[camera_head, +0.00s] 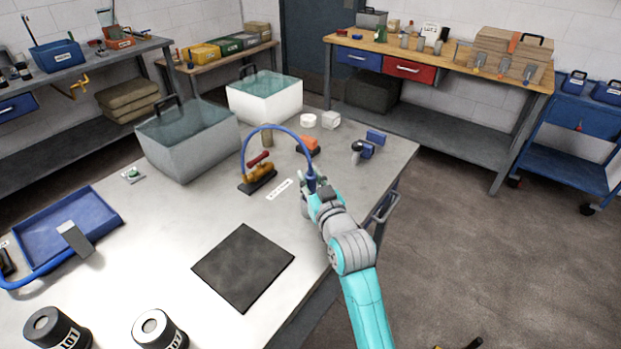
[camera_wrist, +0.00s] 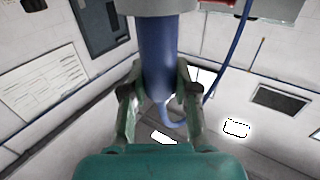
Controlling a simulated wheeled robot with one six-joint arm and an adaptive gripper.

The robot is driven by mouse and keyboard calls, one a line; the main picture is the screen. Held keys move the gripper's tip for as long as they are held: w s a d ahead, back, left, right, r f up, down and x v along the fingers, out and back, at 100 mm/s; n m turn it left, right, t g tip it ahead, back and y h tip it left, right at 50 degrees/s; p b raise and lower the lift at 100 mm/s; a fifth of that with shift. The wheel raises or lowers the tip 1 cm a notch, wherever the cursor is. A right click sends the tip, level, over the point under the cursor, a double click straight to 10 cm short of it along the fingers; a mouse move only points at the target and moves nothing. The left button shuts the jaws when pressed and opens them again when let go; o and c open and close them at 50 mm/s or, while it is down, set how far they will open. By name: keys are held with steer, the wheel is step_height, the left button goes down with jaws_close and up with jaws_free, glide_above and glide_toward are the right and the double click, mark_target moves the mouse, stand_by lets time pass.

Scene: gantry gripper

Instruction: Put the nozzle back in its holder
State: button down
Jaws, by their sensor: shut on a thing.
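My gripper (camera_head: 315,186) is shut on the blue nozzle (camera_head: 311,180), above the right part of the metal bench. In the wrist view the nozzle (camera_wrist: 157,60) is a blue cylinder between the two fingers (camera_wrist: 158,98), with a grey part at its top end. A blue hose (camera_head: 262,129) arcs from the nozzle over to a brass fitting with a red handle (camera_head: 258,170) on the bench. A small black and blue fixture (camera_head: 361,150) stands behind my gripper to the right; I cannot tell whether it is the holder.
An orange block (camera_head: 308,143) and a blue block (camera_head: 375,136) lie near the back right.

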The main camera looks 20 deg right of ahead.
steer(key=c, duration=0.9)
jaws_free()
steer(key=shift+f, duration=0.1)
steer(key=shift+s, duration=0.1)
steer(key=s, duration=1.1)
steer(key=shift+s+d, duration=0.25)
steer(key=shift+s, duration=0.15)
